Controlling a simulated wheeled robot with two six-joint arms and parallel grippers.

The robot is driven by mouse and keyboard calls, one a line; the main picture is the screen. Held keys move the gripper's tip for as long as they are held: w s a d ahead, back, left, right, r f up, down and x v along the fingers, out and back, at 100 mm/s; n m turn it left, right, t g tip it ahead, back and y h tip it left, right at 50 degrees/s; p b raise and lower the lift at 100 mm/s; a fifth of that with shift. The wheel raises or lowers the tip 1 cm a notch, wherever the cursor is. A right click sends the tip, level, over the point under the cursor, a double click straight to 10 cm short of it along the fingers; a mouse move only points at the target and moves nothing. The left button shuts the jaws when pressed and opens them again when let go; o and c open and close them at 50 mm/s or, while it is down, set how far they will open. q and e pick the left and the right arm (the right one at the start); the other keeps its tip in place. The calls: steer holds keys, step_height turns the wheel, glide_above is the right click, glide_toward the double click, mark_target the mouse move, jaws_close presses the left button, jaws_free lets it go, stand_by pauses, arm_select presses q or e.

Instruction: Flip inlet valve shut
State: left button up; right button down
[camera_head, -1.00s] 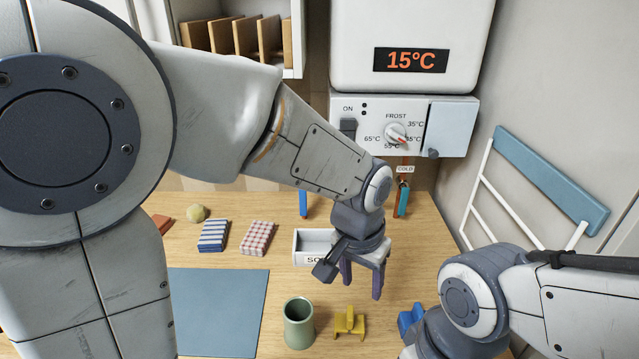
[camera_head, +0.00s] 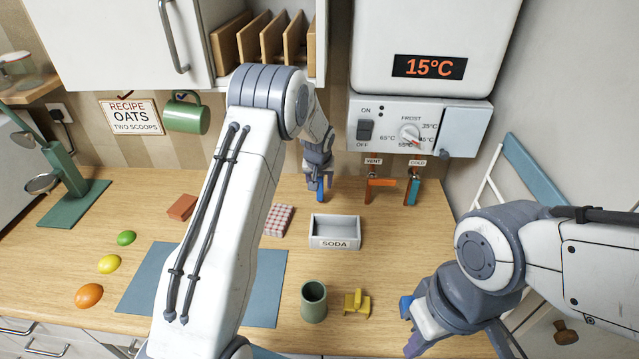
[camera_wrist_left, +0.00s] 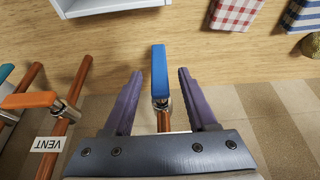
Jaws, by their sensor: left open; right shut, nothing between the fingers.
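A blue valve handle (camera_wrist_left: 160,72) on a copper pipe (camera_wrist_left: 163,120) lies between the two spread purple fingers of my left gripper (camera_wrist_left: 157,98) in the left wrist view. There is a visible gap on both sides. In the head view the blue handle (camera_head: 320,190) hangs just below my left gripper (camera_head: 319,178). I see no name label for this valve. The orange VENT handle (camera_head: 382,183) points sideways; it also shows in the left wrist view (camera_wrist_left: 28,100). The teal COLD handle (camera_head: 413,191) hangs down. My right gripper (camera_head: 416,338) is shut and empty at the lower right.
The white SODA tray (camera_head: 335,243) stands in front of the valves. A green mug (camera_head: 314,302) and a yellow object (camera_head: 357,303) are nearer. The heater control box (camera_head: 410,126) hangs above the pipes. A checked packet (camera_head: 279,220) lies left of the tray.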

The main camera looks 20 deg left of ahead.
mark_target(320, 201)
arm_select(q)
steer(key=shift+p+x, duration=0.35)
steer(key=shift+x, duration=1.4)
jaws_close()
